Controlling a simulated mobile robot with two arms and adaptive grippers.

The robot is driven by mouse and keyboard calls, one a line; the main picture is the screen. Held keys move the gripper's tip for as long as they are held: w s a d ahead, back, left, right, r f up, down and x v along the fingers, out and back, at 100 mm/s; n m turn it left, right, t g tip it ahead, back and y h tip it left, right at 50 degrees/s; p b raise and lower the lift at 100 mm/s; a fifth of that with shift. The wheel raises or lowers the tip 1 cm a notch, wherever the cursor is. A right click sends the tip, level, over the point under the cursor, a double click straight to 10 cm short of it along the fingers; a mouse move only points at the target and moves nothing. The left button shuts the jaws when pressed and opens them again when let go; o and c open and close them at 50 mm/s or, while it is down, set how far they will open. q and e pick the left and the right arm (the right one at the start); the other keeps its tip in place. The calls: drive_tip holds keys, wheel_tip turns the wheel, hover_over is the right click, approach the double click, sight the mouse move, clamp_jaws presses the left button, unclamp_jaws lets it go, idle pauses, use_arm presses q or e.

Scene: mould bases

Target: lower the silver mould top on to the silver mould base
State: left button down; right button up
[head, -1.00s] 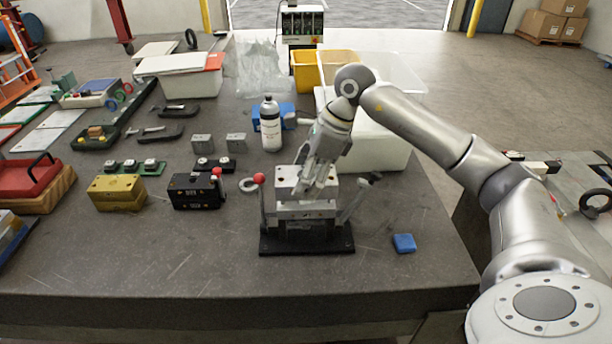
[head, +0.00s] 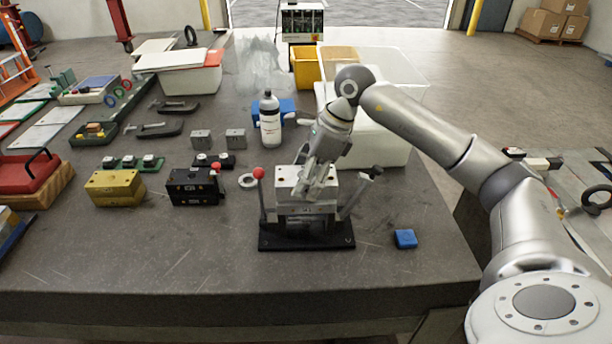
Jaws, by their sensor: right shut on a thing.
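The silver mould top (head: 287,180) is a pale metal block held by my right gripper (head: 315,190). The gripper reaches down over it and is shut on it; its fingertips partly cover the block. The silver mould base (head: 300,222) is below, on a black plate (head: 275,242) near the table's front. The top is straight above the base and looks level; I cannot tell whether they touch. A lever with a red knob (head: 259,173) stands left of the mould, and a dark-knobbed lever (head: 358,195) leans outward on the right. My left gripper is not in view.
A blue block (head: 405,239) lies right of the black plate. A black mould (head: 195,187) and a yellow mould (head: 115,188) stand to the left. A white bottle (head: 270,120) and a white bin (head: 375,145) stand behind. The table's front is clear.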

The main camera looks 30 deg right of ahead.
idle(0.3)
drive_tip(key=o, duration=1.8)
drive_tip(key=shift+s, duration=0.1)
drive_tip(key=shift+f, duration=0.15)
drive_tip(key=v, duration=1.2)
